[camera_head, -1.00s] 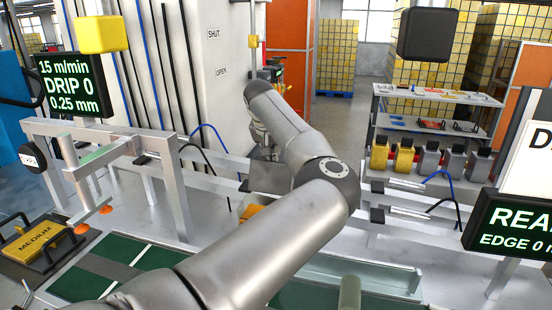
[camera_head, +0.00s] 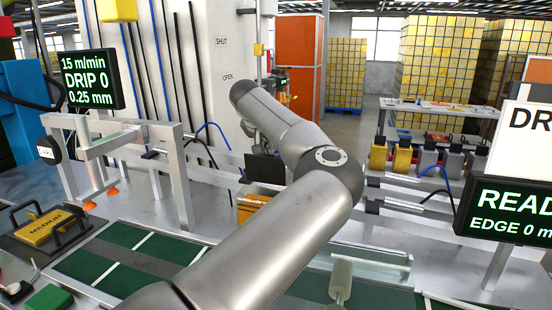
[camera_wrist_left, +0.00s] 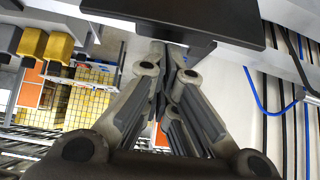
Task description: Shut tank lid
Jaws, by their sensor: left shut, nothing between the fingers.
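The tank lid appears to be the dark flat plate (camera_head: 265,168), raised at a steep tilt above an orange box-like tank (camera_head: 252,202) in the head view. My left arm hides part of both. My left gripper (camera_head: 262,148) is just behind the arm link, beside the plate's upper edge, and mostly hidden there. In the left wrist view the gripper's fingers (camera_wrist_left: 168,65) are together with nothing between them. A dark plate (camera_wrist_left: 205,15) spans the top of that view, close beyond the fingertips; I cannot tell whether they touch. My right gripper does not show.
Metal rails (camera_head: 215,178) run beside the tank. A grey frame (camera_head: 120,135) stands left, near a readout (camera_head: 90,80). A white cabinet behind carries "SHUT" and "OPEN" labels (camera_head: 222,41). Another readout (camera_head: 510,215) stands right. Green panels (camera_head: 135,240) lie in front.

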